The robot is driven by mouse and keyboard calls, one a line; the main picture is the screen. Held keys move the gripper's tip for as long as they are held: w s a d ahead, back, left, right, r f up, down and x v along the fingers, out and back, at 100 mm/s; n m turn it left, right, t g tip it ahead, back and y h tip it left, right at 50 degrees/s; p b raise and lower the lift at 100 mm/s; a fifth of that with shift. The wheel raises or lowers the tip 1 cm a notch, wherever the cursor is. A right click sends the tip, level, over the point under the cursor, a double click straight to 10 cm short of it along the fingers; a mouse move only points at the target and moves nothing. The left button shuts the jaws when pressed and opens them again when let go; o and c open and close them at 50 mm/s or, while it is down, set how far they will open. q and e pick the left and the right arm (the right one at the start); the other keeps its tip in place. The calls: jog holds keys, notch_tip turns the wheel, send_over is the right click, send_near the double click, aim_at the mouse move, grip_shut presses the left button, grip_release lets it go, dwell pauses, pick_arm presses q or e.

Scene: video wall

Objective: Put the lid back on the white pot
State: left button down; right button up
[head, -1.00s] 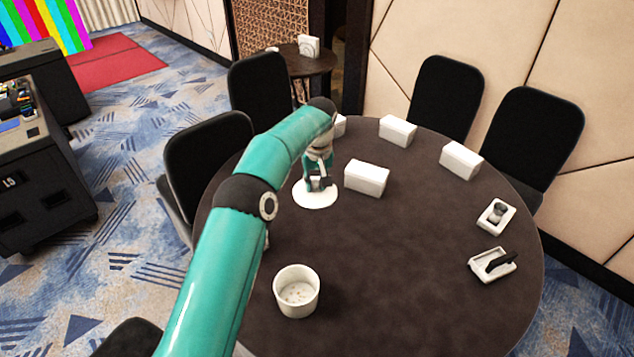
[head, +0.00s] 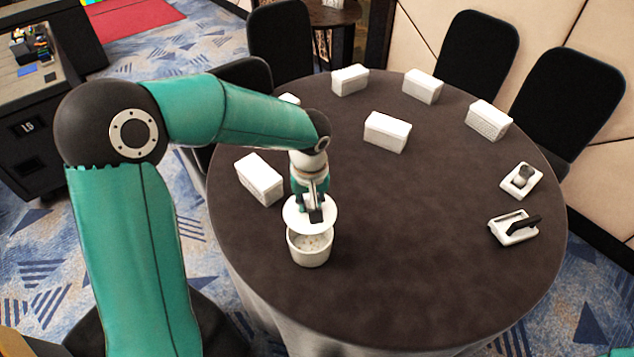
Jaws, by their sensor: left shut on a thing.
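The white pot (head: 309,254) stands upright on the round dark table, open at the front, with pale speckled contents showing. My left gripper (head: 313,208) is shut on the round white lid (head: 325,222) and holds it from above. The lid is over the back part of the pot's mouth and looks slightly raised. The front of the opening still shows below it. I cannot tell whether the lid touches the rim. My right gripper is not in view.
A white box (head: 260,179) stands left of the pot, and another (head: 387,132) behind it to the right. More white boxes line the far edge. Two white trays (head: 514,228) (head: 521,181) lie at the right. The dark table (head: 420,270) is clear right of the pot.

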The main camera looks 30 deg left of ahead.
pick_arm(q)
jog(key=shift+s+f, duration=0.25)
jog(key=shift+f+b, duration=1.05)
jog(key=shift+f, duration=0.65)
jog(key=shift+f+b, duration=0.8)
jog(key=shift+f, duration=0.05)
jog(key=shift+f+b, duration=0.45)
jog(key=shift+b, duration=0.05)
jog(key=shift+r+b, duration=0.1)
jog(key=shift+b, duration=0.4)
jog(key=shift+f+b, duration=0.25)
jog(key=shift+b, duration=0.4)
dwell(0.6)
jog(key=c, duration=0.9)
grip_release()
